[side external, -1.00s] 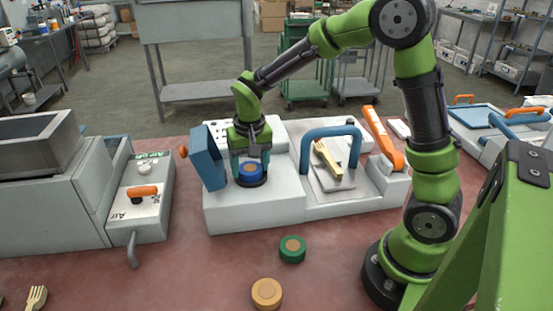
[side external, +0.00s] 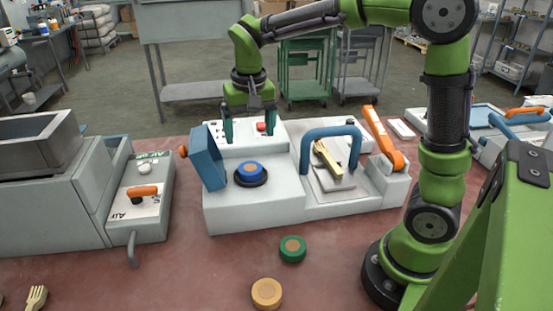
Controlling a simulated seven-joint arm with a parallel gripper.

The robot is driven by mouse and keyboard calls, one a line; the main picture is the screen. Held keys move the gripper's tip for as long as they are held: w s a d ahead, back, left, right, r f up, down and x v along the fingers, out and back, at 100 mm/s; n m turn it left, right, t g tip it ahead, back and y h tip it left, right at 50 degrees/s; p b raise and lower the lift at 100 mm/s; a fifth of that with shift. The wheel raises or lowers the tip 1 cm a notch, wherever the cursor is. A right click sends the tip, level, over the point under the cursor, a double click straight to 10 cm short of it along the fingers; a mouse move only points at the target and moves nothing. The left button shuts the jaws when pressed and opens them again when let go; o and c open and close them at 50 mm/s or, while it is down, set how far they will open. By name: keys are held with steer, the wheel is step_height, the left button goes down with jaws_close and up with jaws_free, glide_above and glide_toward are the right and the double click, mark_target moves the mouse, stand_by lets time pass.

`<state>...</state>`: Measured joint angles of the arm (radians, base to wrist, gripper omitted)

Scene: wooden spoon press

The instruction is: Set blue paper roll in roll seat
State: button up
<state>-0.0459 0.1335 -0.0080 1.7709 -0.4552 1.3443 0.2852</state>
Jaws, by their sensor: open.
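The blue paper roll (side external: 250,170) lies flat in the dark round roll seat (side external: 251,183) on the left part of the white press (side external: 255,216). Its brown core faces up, and the seat's rim shows around it. My gripper (side external: 250,140) is open and empty. It points down above and behind the roll, apart from it, with its teal fingers in front of the press's rear panel.
A blue flap (side external: 207,158) stands open left of the seat. A blue arch handle (side external: 332,132), wooden forks (side external: 327,160) and an orange lever (side external: 383,140) are at the right. Green (side external: 292,249) and tan (side external: 266,293) rolls lie on the red table in front.

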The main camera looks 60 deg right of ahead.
steer(key=s+a+r+n+t+y, duration=0.1)
steer(key=s+t, duration=0.2)
steer(key=s, duration=0.4)
steer(key=s+a+r+n+t+y, duration=0.1)
steer(key=s+a+t, duration=0.1)
steer(key=s, duration=0.6)
steer(key=shift+s+r+n+t+y, duration=0.25)
steer(key=shift+r+n+t+y, duration=0.15)
steer(key=shift+t, duration=0.1)
